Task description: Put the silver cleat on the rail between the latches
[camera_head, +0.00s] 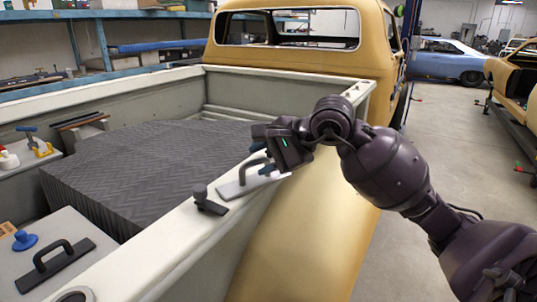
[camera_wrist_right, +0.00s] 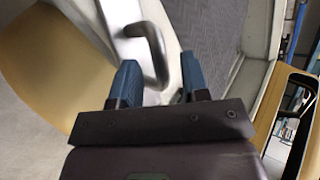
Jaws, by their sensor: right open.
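The silver cleat (camera_head: 232,190), a pale flat plate with a grey loop handle, lies on the top of the truck bed's side rail (camera_head: 165,240). My right gripper (camera_head: 267,168) is over its far end, fingers pointing down at the rail. In the right wrist view the gripper (camera_wrist_right: 160,82) is open, and the grey handle (camera_wrist_right: 157,50) reaches between its two blue fingertips; contact cannot be told. A dark latch with an upright knob (camera_head: 203,198) stands on the rail just nearer than the cleat. A second latch is not clearly visible. My left gripper is out of view.
A pale box lid at front left holds a black handle on a plate (camera_head: 55,262) and a blue knob (camera_head: 25,240). A blue-and-yellow clamp (camera_head: 38,145) sits at the left. The yellow cab (camera_head: 375,60) rises behind.

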